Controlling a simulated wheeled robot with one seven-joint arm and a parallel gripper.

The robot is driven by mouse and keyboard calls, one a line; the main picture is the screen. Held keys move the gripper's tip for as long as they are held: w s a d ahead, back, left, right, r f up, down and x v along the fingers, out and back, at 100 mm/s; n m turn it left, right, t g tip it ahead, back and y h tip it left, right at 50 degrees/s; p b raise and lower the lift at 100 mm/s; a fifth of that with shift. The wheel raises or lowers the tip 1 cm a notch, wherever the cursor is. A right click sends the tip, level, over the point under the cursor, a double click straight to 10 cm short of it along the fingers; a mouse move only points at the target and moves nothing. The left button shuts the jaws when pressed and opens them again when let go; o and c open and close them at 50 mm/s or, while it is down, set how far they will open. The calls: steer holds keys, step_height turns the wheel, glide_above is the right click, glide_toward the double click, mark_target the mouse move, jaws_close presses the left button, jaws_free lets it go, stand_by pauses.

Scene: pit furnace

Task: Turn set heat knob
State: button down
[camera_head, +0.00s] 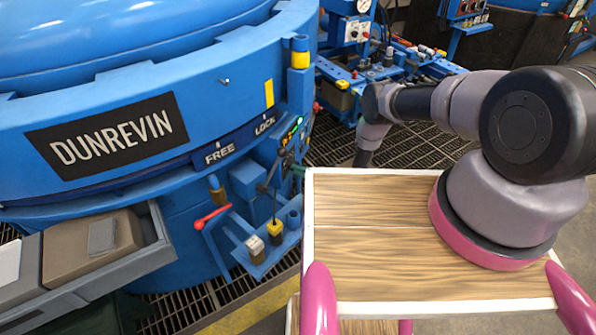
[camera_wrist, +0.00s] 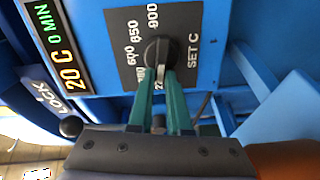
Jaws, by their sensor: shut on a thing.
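The set heat knob (camera_wrist: 156,50) is a round black knob on a dark grey dial plate marked SET C in the wrist view. Numbers including 600, 650 and 900 run around it; the lower marks are partly hidden by my fingers. My gripper (camera_wrist: 160,78) has two green fingers, shut on the knob's lower part. A pale strip shows on the knob between the fingertips. In the head view, the knob cannot be made out.
A display (camera_wrist: 62,50) reads 20 C and 0 MIN. A black ball-ended lever (camera_wrist: 70,126) is close to my gripper at the LOCK label. In the head view, a red-handled lever (camera_head: 212,217) and a grey drawer (camera_head: 150,250) stick out from the blue furnace (camera_head: 225,95).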

stand_by(0.3)
steer(key=c, duration=0.9)
jaws_free()
steer(key=shift+o, duration=0.2)
steer(key=v, duration=1.1)
